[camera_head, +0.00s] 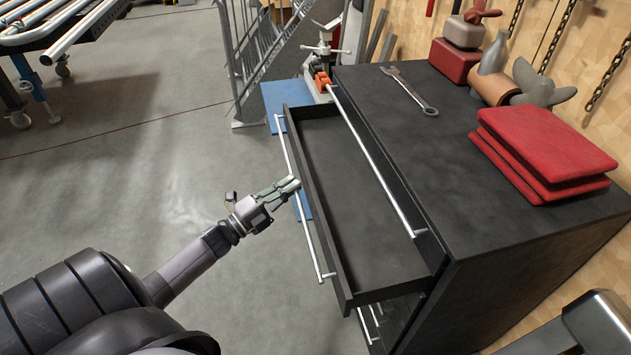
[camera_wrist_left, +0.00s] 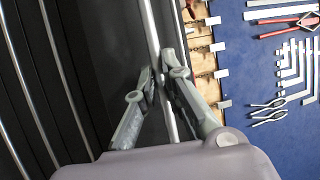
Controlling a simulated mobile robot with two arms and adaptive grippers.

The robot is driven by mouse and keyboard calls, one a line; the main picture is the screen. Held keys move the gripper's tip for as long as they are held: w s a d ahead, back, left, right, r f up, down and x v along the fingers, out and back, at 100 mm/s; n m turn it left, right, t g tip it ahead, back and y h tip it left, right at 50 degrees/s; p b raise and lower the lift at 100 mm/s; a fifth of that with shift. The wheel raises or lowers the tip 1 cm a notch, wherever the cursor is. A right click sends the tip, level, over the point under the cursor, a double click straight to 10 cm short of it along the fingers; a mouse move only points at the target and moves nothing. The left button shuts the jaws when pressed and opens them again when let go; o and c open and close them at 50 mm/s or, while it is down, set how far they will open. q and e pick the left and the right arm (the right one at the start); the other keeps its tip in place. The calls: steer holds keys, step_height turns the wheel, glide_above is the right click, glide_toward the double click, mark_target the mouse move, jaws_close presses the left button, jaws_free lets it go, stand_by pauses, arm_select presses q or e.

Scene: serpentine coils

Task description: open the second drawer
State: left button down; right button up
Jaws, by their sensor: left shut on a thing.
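The black cabinet (camera_head: 500,232) stands at the right of the head view. One drawer (camera_head: 372,225) is pulled well out and its inside is empty. It sits just below the closed top drawer, whose own long bar handle (camera_head: 372,160) shows above. My left gripper (camera_head: 291,185) is at the long silver handle (camera_head: 312,246) of the open drawer. In the left wrist view, the fingers of my left gripper (camera_wrist_left: 163,76) are shut on the handle (camera_wrist_left: 151,32), one on each side.
A wrench (camera_head: 410,91), folded red cloths (camera_head: 545,155) and several tools lie on the cabinet top. More drawer handles (camera_head: 368,325) show below the open drawer. A metal railing (camera_head: 262,55) stands behind. The grey floor (camera_head: 130,150) left of the drawer is clear.

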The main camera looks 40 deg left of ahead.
arm_select(q)
steer(key=s+a, duration=0.6)
steer(key=s, duration=0.2)
steer(key=shift+a, duration=0.3)
steer(key=c, duration=2.1)
jaws_free()
steer(key=shift+f, duration=0.1)
steer(key=shift+c, duration=0.2)
steer(key=o, duration=0.4)
steer(key=shift+w, duration=0.1)
steer(key=shift+o, duration=0.3)
arm_select(e)
steer(key=shift+w+d, duration=0.6)
steer(key=shift+d, duration=0.1)
steer(key=shift+d, duration=0.1)
arm_select(q)
steer(key=v, duration=1.2)
arm_select(e)
steer(key=shift+w, duration=0.1)
